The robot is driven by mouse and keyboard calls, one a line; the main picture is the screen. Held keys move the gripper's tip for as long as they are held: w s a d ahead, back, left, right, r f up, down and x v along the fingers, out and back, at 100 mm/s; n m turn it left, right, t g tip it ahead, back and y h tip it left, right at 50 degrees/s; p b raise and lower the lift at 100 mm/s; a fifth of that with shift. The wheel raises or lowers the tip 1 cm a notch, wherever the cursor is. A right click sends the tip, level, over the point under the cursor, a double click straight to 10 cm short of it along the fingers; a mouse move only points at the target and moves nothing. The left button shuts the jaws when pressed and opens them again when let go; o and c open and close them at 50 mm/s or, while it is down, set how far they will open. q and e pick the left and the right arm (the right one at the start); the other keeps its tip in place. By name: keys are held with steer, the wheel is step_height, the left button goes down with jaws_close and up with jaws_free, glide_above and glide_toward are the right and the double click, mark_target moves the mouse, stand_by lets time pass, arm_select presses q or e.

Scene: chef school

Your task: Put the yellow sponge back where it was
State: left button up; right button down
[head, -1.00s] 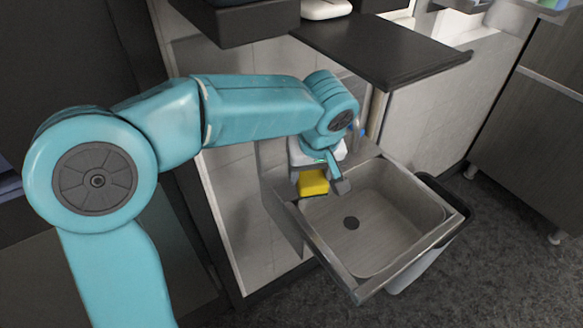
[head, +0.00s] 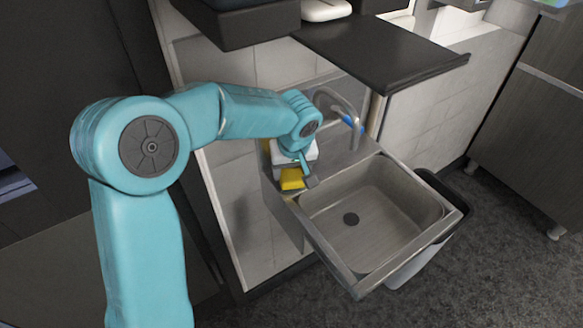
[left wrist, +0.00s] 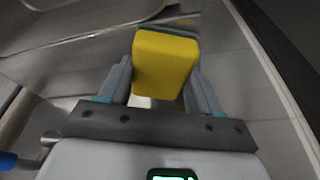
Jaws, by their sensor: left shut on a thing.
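The yellow sponge (head: 291,180) is held in my left gripper (head: 300,178) at the left back corner of the steel sink (head: 375,215). In the left wrist view the sponge (left wrist: 164,65) sits between the two fingers of the left gripper (left wrist: 160,85), which are shut on it. The sponge is over or at the sink's left rim; I cannot tell whether it touches the rim. My right gripper is not in view.
A curved faucet (head: 340,100) stands at the back of the sink. A dark shelf (head: 385,55) juts out above it. A dark bin (head: 440,190) stands under the sink's right side. The sink basin is empty.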

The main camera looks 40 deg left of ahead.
mark_target(292, 179)
arm_select(q)
steer(key=shift+s, duration=0.1)
steer(key=shift+f+b, duration=0.2)
steer(key=shift+b, duration=0.1)
steer(key=o, duration=0.9)
steer(key=shift+o, duration=0.2)
steer(key=shift+r, duration=0.2)
steer(key=shift+r+p, duration=0.35)
steer(key=v, duration=0.7)
steer(key=shift+d, duration=0.1)
steer(key=shift+s+f, duration=0.1)
steer(key=shift+s, duration=0.05)
